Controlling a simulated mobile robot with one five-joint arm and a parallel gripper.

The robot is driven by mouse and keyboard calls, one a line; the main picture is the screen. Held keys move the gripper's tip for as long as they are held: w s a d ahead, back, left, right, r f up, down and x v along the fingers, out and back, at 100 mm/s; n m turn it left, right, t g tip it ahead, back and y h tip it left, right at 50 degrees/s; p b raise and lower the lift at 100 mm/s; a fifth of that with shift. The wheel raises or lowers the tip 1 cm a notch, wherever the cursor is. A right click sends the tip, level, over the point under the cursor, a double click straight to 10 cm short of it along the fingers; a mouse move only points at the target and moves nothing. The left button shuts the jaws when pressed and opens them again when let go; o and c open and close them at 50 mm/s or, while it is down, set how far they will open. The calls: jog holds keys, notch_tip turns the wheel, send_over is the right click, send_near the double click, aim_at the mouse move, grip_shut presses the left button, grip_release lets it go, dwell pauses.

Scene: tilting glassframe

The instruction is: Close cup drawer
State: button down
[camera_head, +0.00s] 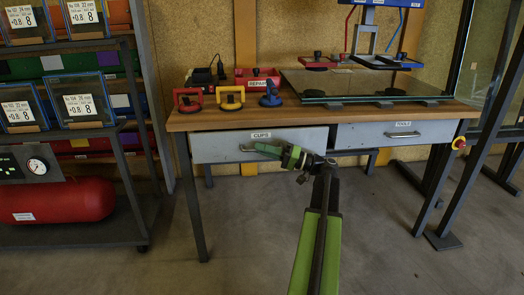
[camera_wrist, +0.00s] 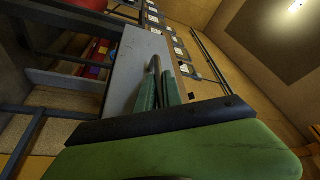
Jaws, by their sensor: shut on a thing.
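The cup drawer (camera_head: 215,148), a grey front labelled CUPS, sits under the left part of the wooden workbench. Its front looks a little forward of the bench edge; how far is hard to tell. In the wrist view the grey drawer front (camera_wrist: 128,75) runs beside the green fingers (camera_wrist: 160,85), which close around the handle bar (camera_wrist: 155,65).
The workbench top (camera_head: 220,118) carries red, yellow and blue suction cups and a glass pane (camera_head: 370,85). The tools drawer (camera_head: 370,136) is at the right. A shelf rack with a red tank (camera_head: 60,200) stands left. The floor in front is clear.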

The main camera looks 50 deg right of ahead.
aim_at(262, 158)
dwell(0.8)
jog(key=w+d, duration=0.3)
jog(key=shift+w, duration=0.15)
jog(key=c, duration=1.8)
grip_release()
jog(key=shift+o, duration=0.2)
jog(key=b+v, duration=0.3)
jog(key=v, duration=1.4)
jog(key=shift+b, duration=0.3)
